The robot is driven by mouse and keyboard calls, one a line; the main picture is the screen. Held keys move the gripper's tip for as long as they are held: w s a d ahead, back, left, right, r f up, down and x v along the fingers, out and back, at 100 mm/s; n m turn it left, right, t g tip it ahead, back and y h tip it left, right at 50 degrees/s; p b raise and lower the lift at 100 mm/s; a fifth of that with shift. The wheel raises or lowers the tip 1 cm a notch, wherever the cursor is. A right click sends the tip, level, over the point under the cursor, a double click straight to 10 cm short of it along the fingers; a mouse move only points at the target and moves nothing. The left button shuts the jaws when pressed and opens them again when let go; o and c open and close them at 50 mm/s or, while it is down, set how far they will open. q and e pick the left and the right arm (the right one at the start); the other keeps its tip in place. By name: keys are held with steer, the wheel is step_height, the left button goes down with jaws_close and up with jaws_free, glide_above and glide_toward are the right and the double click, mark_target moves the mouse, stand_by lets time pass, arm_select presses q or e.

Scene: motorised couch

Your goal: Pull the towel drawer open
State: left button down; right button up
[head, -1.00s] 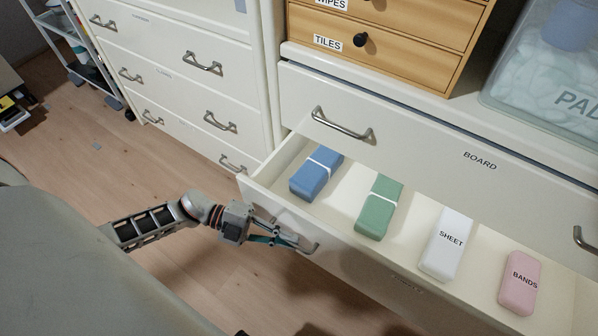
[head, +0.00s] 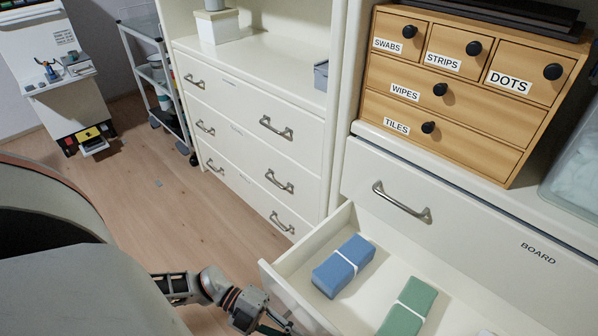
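An open white drawer (head: 292,278) stands pulled out below the closed drawer marked BOARD (head: 480,238). No readable name shows on its front, so I cannot tell whether it is the towel drawer. Inside lie a blue bundle (head: 343,265) and a green bundle (head: 408,308), each with a white band. My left gripper (head: 278,325) is at the bottom edge, in front of the open drawer's front. Its fingertips are partly cut off, and the drawer's handle is not clear, so its grip cannot be told. My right gripper is not in view.
A wooden box of small drawers (head: 470,85) stands above the BOARD drawer, beside a clear bin (head: 575,170). A white chest (head: 250,140) with several closed drawers is left of it. A grey trolley (head: 150,75) stands farther back. Wood floor (head: 150,215) is free at left.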

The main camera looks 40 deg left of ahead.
arm_select(q)
steer(key=shift+a, duration=0.1)
steer(key=c, duration=2.4)
jaws_free()
steer(key=shift+c, duration=0.2)
steer(key=v, duration=1.2)
